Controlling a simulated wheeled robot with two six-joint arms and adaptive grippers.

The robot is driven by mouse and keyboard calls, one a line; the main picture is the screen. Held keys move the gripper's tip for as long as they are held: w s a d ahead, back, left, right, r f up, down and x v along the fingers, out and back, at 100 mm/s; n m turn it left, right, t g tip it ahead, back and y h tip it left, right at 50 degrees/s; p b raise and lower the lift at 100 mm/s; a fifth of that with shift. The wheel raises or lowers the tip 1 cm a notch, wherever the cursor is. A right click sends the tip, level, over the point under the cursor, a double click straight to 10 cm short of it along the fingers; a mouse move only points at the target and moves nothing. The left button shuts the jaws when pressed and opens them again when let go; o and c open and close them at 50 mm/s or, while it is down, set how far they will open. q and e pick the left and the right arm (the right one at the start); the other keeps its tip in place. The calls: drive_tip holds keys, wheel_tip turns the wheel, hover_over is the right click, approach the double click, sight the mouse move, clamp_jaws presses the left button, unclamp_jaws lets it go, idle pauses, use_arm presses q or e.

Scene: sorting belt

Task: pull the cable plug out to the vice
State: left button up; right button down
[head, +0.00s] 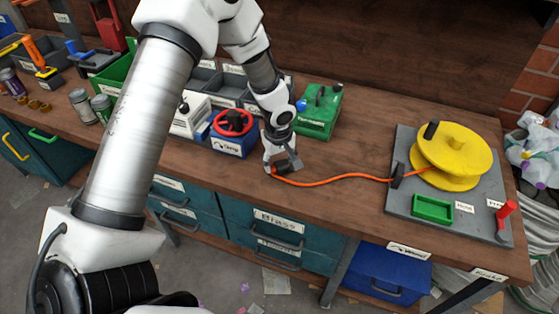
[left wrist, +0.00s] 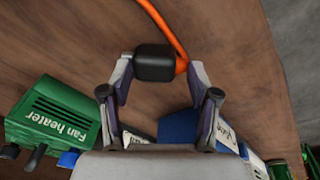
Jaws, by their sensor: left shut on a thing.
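My left gripper (head: 281,166) is low over the front part of the wooden bench and shut on the black cable plug (left wrist: 155,63). The left wrist view shows the plug between the two fingertips. The orange cable (head: 335,179) leaves the plug, runs right across the bench through a dark guide (head: 398,176), and reaches the yellow reel (head: 455,150) on a grey board. A blue unit with a red wheel (head: 233,122) stands just left of the gripper. I cannot tell for sure which thing is the vice. My right gripper is out of view.
The green fan heater (head: 320,110) stands behind the gripper, also seen in the left wrist view (left wrist: 60,118). A white unit (head: 190,118), jars (head: 83,106) and bins crowd the left. The grey board (head: 400,215) carries a green tray (head: 432,209) and red crank handle (head: 506,212).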

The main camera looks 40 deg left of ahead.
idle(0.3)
use_arm(q)
drive_tip(key=o, duration=1.5)
